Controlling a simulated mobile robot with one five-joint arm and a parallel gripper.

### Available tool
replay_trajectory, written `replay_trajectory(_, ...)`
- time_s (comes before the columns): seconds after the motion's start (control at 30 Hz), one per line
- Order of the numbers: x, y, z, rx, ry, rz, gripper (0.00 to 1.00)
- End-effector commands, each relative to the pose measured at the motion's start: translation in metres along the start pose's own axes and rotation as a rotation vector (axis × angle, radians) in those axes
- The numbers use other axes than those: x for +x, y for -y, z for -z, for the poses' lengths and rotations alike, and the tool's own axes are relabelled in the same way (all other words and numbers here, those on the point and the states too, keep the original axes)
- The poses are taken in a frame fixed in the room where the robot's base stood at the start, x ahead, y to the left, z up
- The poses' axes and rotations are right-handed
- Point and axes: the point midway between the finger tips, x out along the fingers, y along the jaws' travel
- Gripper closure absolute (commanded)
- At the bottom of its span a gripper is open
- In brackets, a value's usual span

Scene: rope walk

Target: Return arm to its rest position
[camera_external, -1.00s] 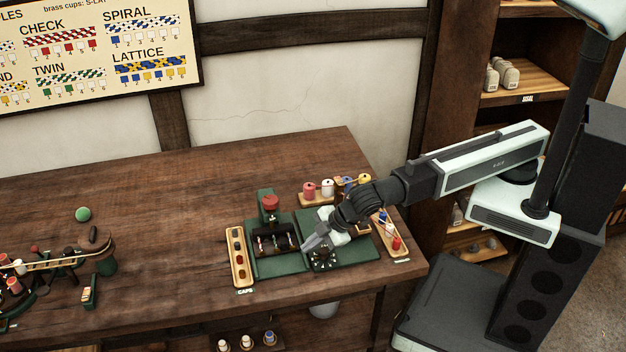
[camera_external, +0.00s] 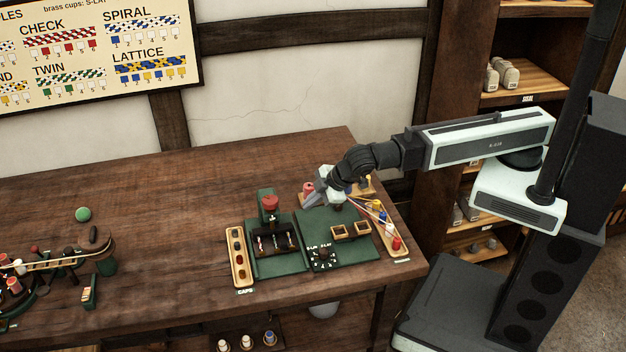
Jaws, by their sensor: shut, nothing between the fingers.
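My gripper (camera_external: 309,199) is shut and empty. It hangs above the back part of the green board (camera_external: 320,228), pointing down and to the left. My arm reaches in from the column at the right, raised over the right end of the workbench. I cannot tell whether the fingertips touch anything.
A green press with a red knob (camera_external: 269,202) stands left of the gripper. A caps tray (camera_external: 238,256) lies left of it. The bench's middle (camera_external: 150,215) is mostly clear.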

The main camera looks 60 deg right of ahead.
Motion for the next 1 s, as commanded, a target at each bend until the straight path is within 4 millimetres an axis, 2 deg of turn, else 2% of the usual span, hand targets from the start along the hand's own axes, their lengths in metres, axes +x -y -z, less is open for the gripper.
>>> replay_trajectory(0.03,0.013,-0.041,-0.017,0.056,0.029,-0.026,1.0)
replay_trajectory(0.1,0.027,-0.091,-0.044,0.134,0.068,-0.052,1.0)
replay_trajectory(0.17,0.037,-0.132,-0.071,0.203,0.109,-0.071,1.0)
replay_trajectory(0.2,0.042,-0.157,-0.092,0.252,0.139,-0.08,1.0)
replay_trajectory(0.27,0.047,-0.193,-0.126,0.328,0.184,-0.091,1.0)
replay_trajectory(0.3,0.05,-0.215,-0.151,0.382,0.218,-0.094,1.0)
replay_trajectory(0.37,0.051,-0.245,-0.189,0.464,0.269,-0.096,1.0)
replay_trajectory(0.4,0.05,-0.263,-0.216,0.519,0.303,-0.095,1.0)
replay_trajectory(0.5,0.043,-0.294,-0.28,0.657,0.387,-0.077,1.0)
replay_trajectory(0.6,0.031,-0.309,-0.336,0.787,0.466,-0.035,1.0)
replay_trajectory(0.67,0.022,-0.308,-0.361,0.854,0.51,0.006,1.0)
replay_trajectory(0.7,0.015,-0.3,-0.373,0.893,0.541,0.049,1.0)
replay_trajectory(0.83,0.002,-0.265,-0.37,0.915,0.605,0.172,1.0)
replay_trajectory(1.0,-0.003,-0.256,-0.371,0.915,0.639,0.207,1.0)
